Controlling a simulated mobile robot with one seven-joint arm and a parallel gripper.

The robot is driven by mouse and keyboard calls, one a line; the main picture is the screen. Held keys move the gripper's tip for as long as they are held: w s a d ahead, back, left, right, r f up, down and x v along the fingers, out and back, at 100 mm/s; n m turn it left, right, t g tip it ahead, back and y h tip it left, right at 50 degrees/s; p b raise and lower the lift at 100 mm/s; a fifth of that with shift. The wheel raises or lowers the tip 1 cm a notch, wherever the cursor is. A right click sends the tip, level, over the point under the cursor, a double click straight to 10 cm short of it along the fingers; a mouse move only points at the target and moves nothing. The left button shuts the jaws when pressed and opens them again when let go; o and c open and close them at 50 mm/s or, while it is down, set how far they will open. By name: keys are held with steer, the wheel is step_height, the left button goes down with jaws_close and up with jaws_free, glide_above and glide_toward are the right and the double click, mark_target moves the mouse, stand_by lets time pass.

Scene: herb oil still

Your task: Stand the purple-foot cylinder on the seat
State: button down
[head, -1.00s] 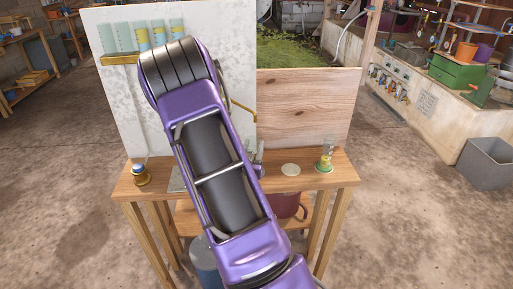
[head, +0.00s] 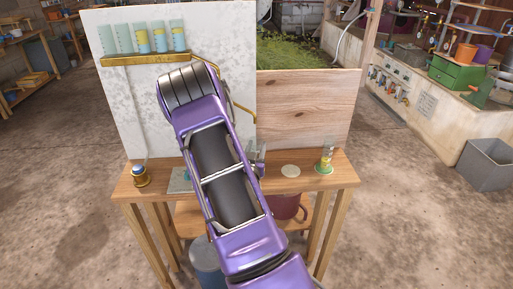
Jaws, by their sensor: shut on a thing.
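My gripper (head: 258,158) shows only in part past the right side of my purple arm, above the back middle of the wooden bench. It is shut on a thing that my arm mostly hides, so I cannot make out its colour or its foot. I cannot pick out a purple foot anywhere in view. A pale round disc (head: 290,170), possibly the seat, lies bare on the bench top, to the right of my gripper. A clear cylinder with yellow contents and a green foot (head: 325,160) stands upright to the right of the disc.
The wooden bench (head: 341,179) carries a brass pot with a blue top (head: 140,176) at left and a grey plate (head: 178,185), partly behind my arm. Several cylinders stand on a brass shelf (head: 130,60) on the white panel. A wood board (head: 305,110) backs the right side.

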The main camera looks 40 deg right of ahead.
steer(key=shift+c, duration=2.2)
jaws_free()
steer(key=shift+f, duration=0.1)
steer(key=shift+r+p, duration=0.3)
steer(key=shift+p, duration=0.05)
steer(key=v, duration=1.2)
steer(key=shift+f+b, duration=0.15)
steer(key=shift+b, duration=0.3)
